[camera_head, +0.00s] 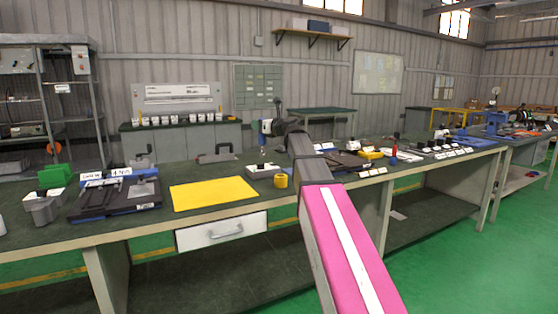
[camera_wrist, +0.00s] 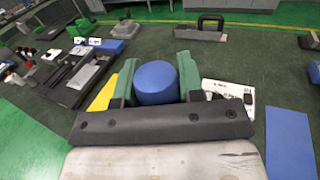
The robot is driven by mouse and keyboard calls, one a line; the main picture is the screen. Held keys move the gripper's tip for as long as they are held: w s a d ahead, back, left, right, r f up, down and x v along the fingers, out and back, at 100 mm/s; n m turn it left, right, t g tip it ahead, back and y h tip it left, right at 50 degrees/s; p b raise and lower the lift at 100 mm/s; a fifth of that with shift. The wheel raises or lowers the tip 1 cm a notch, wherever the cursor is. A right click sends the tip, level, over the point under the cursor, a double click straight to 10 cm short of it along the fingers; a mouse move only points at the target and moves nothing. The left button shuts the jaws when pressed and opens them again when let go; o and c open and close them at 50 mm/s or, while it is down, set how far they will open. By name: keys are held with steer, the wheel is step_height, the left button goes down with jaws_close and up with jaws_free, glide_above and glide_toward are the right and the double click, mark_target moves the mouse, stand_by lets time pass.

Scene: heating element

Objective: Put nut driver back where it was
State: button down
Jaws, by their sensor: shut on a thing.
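The nut driver (camera_head: 266,128) has a blue handle and a thin shaft pointing down. My gripper (camera_head: 274,127) is shut on its handle and holds it upright above the bench. In the wrist view the round blue end of the nut driver (camera_wrist: 156,82) sits between the two green fingers of my gripper (camera_wrist: 155,86). A small light grey block (camera_head: 264,171) lies on the bench below the shaft. I cannot tell whether the tip touches it. A white labelled block (camera_wrist: 230,96) shows right of the fingers in the wrist view.
A black fixture (camera_head: 115,196) and a green block (camera_head: 54,176) stand further left. More tools and labels lie to the right on the bench.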

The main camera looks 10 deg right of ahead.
steer(key=w+d+f, duration=0.3)
steer(key=d+f, duration=0.5)
steer(key=f, duration=0.1)
steer(key=shift+w+d+f, duration=0.2)
steer(key=shift+w+f, duration=0.05)
steer(key=shift+w, duration=0.05)
steer(key=shift+f, duration=0.5)
steer(key=c, duration=0.7)
jaws_free()
steer(key=shift+c, duration=0.2)
steer(key=r+v, duration=0.1)
steer(key=v, duration=1.1)
